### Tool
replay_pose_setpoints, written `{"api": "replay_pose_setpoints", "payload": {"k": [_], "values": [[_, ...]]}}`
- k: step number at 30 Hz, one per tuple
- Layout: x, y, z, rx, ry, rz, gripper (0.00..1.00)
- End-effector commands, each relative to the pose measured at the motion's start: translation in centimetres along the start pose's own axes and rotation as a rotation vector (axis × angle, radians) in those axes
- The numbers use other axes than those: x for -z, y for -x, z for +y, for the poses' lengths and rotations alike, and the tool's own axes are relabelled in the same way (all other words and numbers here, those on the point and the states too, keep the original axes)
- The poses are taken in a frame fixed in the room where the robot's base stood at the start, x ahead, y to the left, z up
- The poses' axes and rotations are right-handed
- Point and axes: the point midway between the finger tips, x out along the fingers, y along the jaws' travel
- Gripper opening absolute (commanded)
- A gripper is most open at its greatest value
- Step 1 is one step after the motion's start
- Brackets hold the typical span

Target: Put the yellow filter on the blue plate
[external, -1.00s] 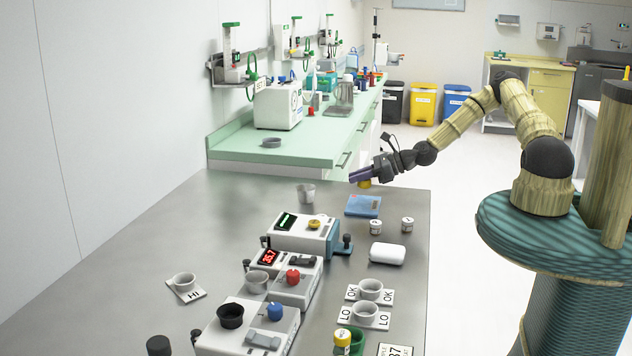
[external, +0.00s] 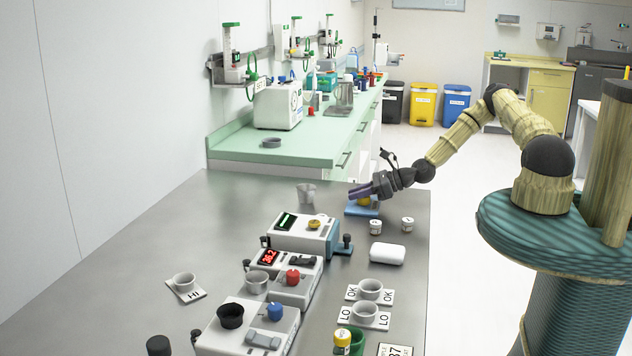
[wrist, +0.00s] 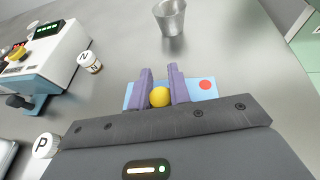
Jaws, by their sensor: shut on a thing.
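The yellow filter (wrist: 159,97) is between the two purple fingers of my gripper (wrist: 160,88) in the wrist view, and the jaws are shut on it. The blue plate (wrist: 203,90), with a red dot on its right part, lies on the grey table directly below the filter. In the external view my gripper (external: 366,192) is low over the blue plate (external: 352,209) and hides part of it. The filter (external: 363,200) shows as a small yellow patch under the fingers. I cannot tell whether it touches the plate.
A metal cup (external: 306,193) stands left of the plate. Two small white jars, one (external: 376,227) and another (external: 407,224), and a white case (external: 387,253) stand nearer the camera. A device with a green display (external: 300,232) is at the front left. Bare table lies around the cup.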

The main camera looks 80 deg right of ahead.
Motion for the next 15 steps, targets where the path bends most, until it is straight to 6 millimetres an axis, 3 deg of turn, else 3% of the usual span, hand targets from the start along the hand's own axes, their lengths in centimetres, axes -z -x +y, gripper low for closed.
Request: {"api": "replay_pose_setpoints", "payload": {"k": [4, 5, 7, 15], "values": [[0.33, -0.13, 0.01, 0.000, -0.001, 0.000, 0.00], [0.22, -0.09, 0.01, 0.000, 0.000, 0.000, 0.25], [0.20, -0.08, 0.01, 0.000, 0.000, 0.000, 0.39], [0.17, -0.07, 0.01, 0.000, 0.000, 0.000, 0.41]]}}
